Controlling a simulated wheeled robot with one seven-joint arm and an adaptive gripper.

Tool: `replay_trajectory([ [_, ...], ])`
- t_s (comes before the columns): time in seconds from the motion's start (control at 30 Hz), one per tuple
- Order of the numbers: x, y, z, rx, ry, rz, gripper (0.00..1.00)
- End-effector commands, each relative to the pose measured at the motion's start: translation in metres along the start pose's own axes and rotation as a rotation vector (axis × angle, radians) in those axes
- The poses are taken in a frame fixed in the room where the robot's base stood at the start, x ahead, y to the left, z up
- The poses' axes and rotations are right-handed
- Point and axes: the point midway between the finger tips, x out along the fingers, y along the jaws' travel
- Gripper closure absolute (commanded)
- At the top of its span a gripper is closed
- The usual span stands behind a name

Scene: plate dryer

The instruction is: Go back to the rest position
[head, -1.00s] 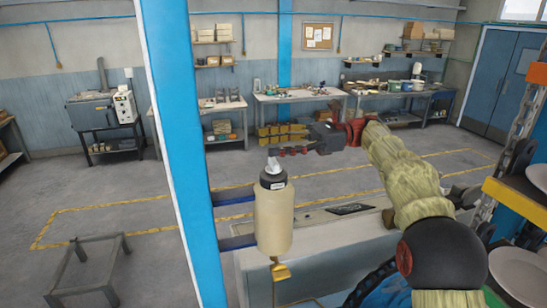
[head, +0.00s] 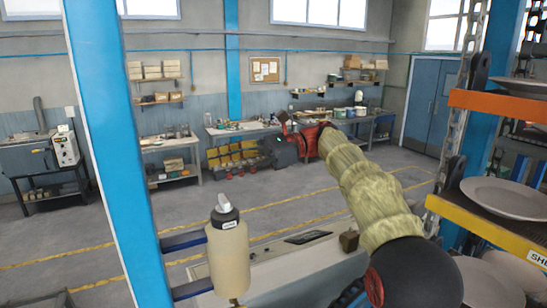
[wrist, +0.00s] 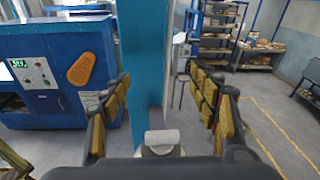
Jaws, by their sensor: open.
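My gripper (head: 212,160) hangs in the air near the middle of the head view, at the end of my outstretched arm with its tan sleeve. Its yellow-padded fingers are spread apart with nothing between them. In the wrist view the open fingers (wrist: 160,80) frame a blue post (wrist: 145,60), which stands beyond them. In the head view the gripper appears in front of the far workbenches, clear of any surface.
A blue post (head: 110,150) and a cream bottle with a dark cap (head: 229,260) stand left of my arm. At right, a rack with an orange shelf (head: 500,105) holds pale plates (head: 512,196). A blue machine (wrist: 60,75) shows in the wrist view. Open floor lies beyond.

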Motion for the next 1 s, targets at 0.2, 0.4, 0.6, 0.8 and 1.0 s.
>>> replay_trajectory([
  [0.2, -0.011, 0.045, -0.017, -0.158, 0.262, -0.132, 0.39],
  [0.4, -0.031, 0.103, -0.054, -0.323, 0.539, -0.178, 0.39],
  [0.6, -0.058, 0.175, -0.1, -0.499, 0.831, -0.141, 0.39],
  [0.8, -0.089, 0.257, -0.151, -0.678, 1.119, -0.015, 0.39],
  [1.0, -0.121, 0.339, -0.202, -0.852, 1.38, 0.195, 0.39],
])
